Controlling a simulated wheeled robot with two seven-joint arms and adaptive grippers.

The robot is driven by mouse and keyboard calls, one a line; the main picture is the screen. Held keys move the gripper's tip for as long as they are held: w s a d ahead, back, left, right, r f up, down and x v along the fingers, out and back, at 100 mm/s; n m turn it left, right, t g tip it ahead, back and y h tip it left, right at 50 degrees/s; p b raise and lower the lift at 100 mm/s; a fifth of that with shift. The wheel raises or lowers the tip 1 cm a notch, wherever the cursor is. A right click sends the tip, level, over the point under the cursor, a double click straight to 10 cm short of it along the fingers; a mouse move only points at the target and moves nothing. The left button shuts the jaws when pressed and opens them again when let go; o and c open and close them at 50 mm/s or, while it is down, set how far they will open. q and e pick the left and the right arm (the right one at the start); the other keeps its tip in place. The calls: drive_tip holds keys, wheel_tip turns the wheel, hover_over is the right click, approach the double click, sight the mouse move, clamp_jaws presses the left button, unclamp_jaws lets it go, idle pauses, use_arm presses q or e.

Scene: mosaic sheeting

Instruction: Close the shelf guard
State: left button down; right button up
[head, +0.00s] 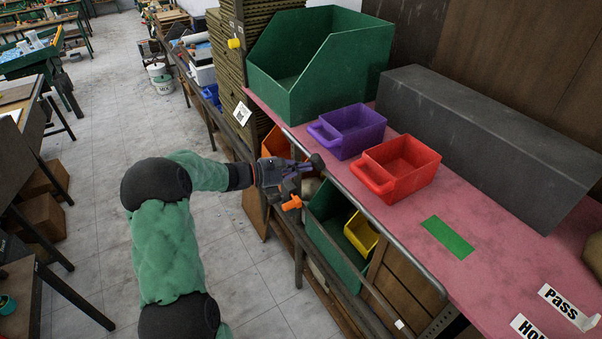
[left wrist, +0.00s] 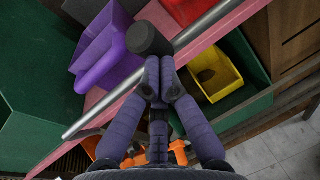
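The shelf guard (head: 379,220) looks like a grey metal rail along the front edge of the pink bench top, above the lower shelf. In the left wrist view the rail (left wrist: 205,27) runs diagonally across the picture. A black round knob (left wrist: 150,38) sits by the rail; it also shows in the head view (head: 317,160). My left gripper (head: 306,166) is at the knob. In the left wrist view its purple fingers (left wrist: 153,78) are together right at the knob's base and look shut on it. The knob's stem is hidden. My right gripper is not in view.
On the bench top (head: 480,215) stand a purple bin (head: 347,131), a red bin (head: 399,168), a large green bin (head: 315,62) and a long grey block (head: 480,140). Below, a green crate (head: 330,237) holds a yellow bin (head: 361,233).

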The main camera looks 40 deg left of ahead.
sight(313, 155)
use_arm(q)
drive_tip(key=w+r, duration=0.1)
drive_tip(key=w+d+r, duration=0.1)
drive_tip(key=w, duration=0.1)
drive_tip(key=shift+w+r, duration=0.1)
drive_tip(key=shift+r, duration=0.15)
drive_tip(key=shift+w+d+r+b, duration=0.2)
drive_tip(key=shift+w+r, duration=0.05)
drive_tip(key=shift+w, duration=0.3)
drive_tip(key=shift+w+d+r+b, duration=0.2)
drive_tip(key=shift+w+r, duration=0.05)
drive_tip(key=shift+w, duration=0.25)
